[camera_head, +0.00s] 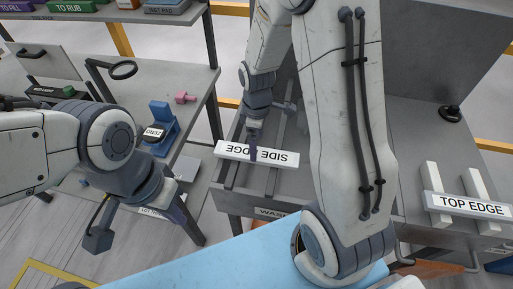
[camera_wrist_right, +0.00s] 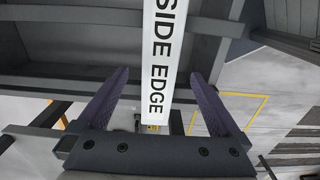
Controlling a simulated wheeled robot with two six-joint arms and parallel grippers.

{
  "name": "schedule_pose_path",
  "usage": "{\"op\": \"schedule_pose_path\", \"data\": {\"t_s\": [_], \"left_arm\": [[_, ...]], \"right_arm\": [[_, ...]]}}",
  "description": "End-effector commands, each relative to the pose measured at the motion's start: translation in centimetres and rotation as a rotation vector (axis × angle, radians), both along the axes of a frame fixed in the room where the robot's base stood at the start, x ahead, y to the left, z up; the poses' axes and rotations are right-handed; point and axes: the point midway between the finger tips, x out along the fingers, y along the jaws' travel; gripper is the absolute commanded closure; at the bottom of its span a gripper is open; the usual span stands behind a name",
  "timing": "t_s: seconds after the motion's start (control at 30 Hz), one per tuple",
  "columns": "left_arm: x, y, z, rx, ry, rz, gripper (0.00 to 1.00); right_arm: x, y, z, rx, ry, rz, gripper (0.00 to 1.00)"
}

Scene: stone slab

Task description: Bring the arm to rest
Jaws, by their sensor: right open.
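My right gripper (camera_head: 254,146) is over the slotted bench in the head view, with a dark purple finger in front of the white "SIDE EDGE" bar (camera_head: 283,157). In the right wrist view its two fingers (camera_wrist_right: 160,105) are spread, and the "SIDE EDGE" bar (camera_wrist_right: 164,55) shows between them, with a gap on each side. I cannot tell how deep the bar sits between them. My left gripper (camera_head: 178,212) hangs at the left, pointing down beside the bench. Only part of its fingers shows, and their opening is hidden.
A white "TOP EDGE" bar (camera_head: 468,205) lies across supports at the right. A light blue surface (camera_head: 225,262) spans the front.

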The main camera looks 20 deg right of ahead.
Motion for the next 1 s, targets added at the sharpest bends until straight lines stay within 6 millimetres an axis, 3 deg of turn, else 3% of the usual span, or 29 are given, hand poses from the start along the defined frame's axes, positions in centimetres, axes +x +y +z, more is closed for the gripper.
{"op": "schedule_pose_path", "data": {"t_s": [0.1,0.3,0.57,0.67,0.77,0.9,1.0], "left_arm": [[0.0,0.0,-0.1,0.000,0.000,0.000,1.00],[0.0,0.0,-0.2,0.000,0.000,0.000,1.00],[0.0,0.0,-0.2,0.000,0.000,0.000,1.00],[0.0,0.0,-0.2,0.000,0.000,0.000,1.00],[0.0,0.0,-0.2,0.000,0.000,0.000,1.00],[0.0,0.0,-0.2,0.000,0.000,0.000,1.00],[0.0,0.0,-0.2,0.000,0.000,0.000,1.00]], "right_arm": [[0.2,0.0,2.6,0.000,-0.007,0.000,0.00],[0.1,0.0,5.6,-0.001,-0.004,0.000,0.00],[0.0,0.0,6.6,0.000,0.000,0.000,0.00],[-0.4,0.8,7.0,0.001,-0.003,-0.006,0.00],[-2.2,3.8,8.4,0.011,-0.012,-0.037,0.00],[-7.7,9.3,10.9,0.038,-0.021,-0.126,0.00],[-12.3,11.9,12.1,0.059,-0.014,-0.199,0.00]]}}
